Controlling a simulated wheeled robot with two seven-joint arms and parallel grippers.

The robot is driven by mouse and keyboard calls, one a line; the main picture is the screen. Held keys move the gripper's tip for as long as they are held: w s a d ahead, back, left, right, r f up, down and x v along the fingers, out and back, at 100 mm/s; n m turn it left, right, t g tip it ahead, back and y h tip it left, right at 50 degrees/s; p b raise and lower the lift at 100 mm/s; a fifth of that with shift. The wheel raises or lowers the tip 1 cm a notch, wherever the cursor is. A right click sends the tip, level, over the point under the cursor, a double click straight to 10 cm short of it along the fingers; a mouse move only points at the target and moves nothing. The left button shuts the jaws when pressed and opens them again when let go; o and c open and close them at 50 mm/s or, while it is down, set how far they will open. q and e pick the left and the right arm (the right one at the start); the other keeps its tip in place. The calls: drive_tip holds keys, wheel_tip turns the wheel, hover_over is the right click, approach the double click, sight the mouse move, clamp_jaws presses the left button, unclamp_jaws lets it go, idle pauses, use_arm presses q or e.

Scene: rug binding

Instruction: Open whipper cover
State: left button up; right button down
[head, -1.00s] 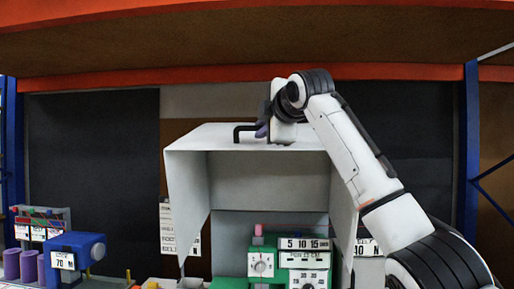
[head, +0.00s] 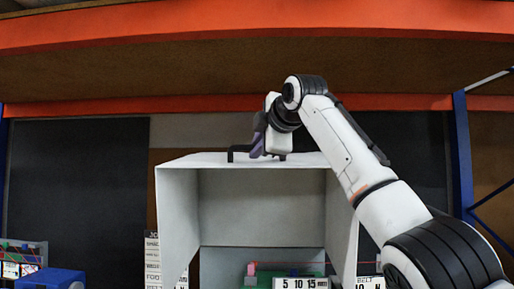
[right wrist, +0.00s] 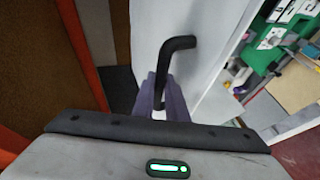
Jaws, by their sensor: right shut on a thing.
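The whipper cover (head: 262,200) is a large light grey hood, open at the front, with its side walls hanging down. A black bar handle (head: 239,153) stands on its top panel. My right gripper (head: 258,149) reaches over the top from the right, its purple fingers at the handle. In the right wrist view the fingers (right wrist: 160,100) are shut on the handle (right wrist: 178,44), whose bent end stands out beyond them. The cover's pale panel (right wrist: 185,20) lies just past them. The fingertips are partly hidden. My left gripper is not in view.
A green machine with a number label (head: 301,283) shows below the hood. An orange shelf beam (head: 240,35) runs overhead. A blue post (head: 464,160) stands at right. A blue device (head: 50,279) is at lower left.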

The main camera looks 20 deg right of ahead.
drive_tip(key=c, duration=2)
unclamp_jaws()
drive_tip(key=shift+w+d+f, duration=0.1)
drive_tip(key=shift+w+f, duration=0.05)
drive_tip(key=shift+f, duration=0.1)
drive_tip(key=shift+c, duration=0.2)
drive_tip(key=shift+w, duration=0.1)
drive_tip(key=b+v, duration=0.4)
drive_tip(key=v, duration=0.6)
